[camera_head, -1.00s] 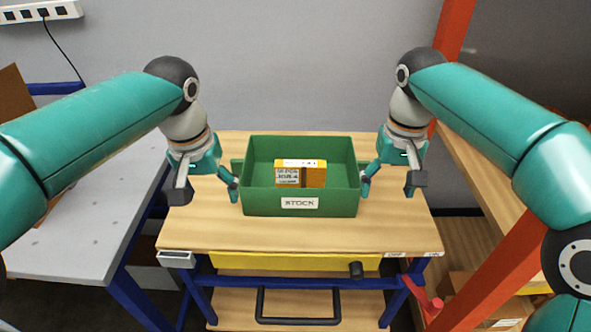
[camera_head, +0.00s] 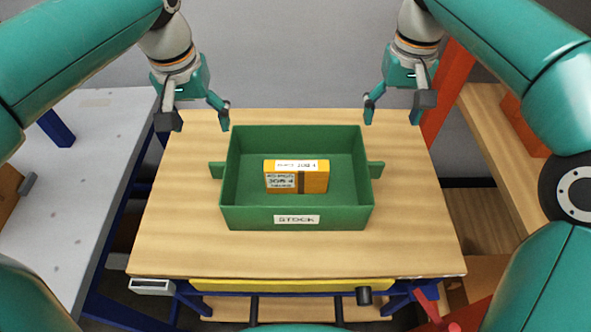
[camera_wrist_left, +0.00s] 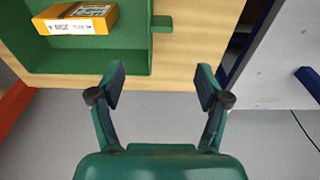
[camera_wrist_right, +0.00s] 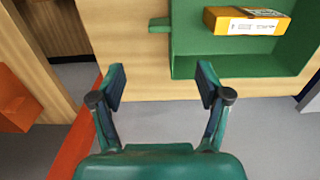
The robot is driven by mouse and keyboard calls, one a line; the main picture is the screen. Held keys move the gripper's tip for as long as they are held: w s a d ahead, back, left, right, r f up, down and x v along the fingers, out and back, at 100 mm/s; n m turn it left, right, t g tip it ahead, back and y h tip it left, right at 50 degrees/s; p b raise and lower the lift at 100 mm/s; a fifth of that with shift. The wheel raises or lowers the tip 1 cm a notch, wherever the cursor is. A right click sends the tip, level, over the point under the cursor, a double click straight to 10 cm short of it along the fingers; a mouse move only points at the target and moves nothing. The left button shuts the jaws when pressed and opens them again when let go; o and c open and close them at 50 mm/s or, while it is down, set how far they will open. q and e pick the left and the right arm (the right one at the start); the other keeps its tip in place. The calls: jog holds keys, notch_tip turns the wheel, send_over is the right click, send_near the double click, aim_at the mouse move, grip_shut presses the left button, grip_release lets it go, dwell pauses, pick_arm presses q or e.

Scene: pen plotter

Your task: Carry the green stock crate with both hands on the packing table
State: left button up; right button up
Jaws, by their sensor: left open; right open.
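The green stock crate (camera_head: 240,213) sits on the wooden packing table (camera_head: 180,245), with a "STOCK" label on its front and a tab handle on each side. A yellow-orange box (camera_head: 310,182) lies inside it. My left gripper (camera_head: 197,120) is open and empty, above and behind the crate's left handle (camera_head: 216,171). My right gripper (camera_head: 395,115) is open and empty, above and behind the right handle (camera_head: 376,171). In the left wrist view the fingers (camera_wrist_left: 160,88) are apart from the crate (camera_wrist_left: 110,65). In the right wrist view the fingers (camera_wrist_right: 160,88) are also clear of the crate (camera_wrist_right: 215,65).
A grey perforated bench (camera_head: 70,190) stands to the left. An orange-red post (camera_head: 447,90) and wooden shelving (camera_head: 500,125) stand to the right. The tabletop around the crate is bare. A yellow drawer front (camera_head: 290,285) is under the table's front edge.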

aim_at(218, 164)
pick_arm(q)
jog(key=shift+s, duration=0.15)
pick_arm(e)
jog(key=shift+s+r, duration=0.1)
pick_arm(q)
jog(key=f, duration=0.5)
jog(key=w+f, duration=0.1)
jog(key=f, duration=0.5)
jog(key=w+f, duration=0.1)
jog(key=f, duration=0.4)
jog(key=shift+f, duration=0.35)
pick_arm(e)
notch_tip(218, 164, down, 17)
pick_arm(q)
grip_shut()
pick_arm(e)
grip_shut()
pick_arm(q)
jog(key=shift+w, duration=0.1)
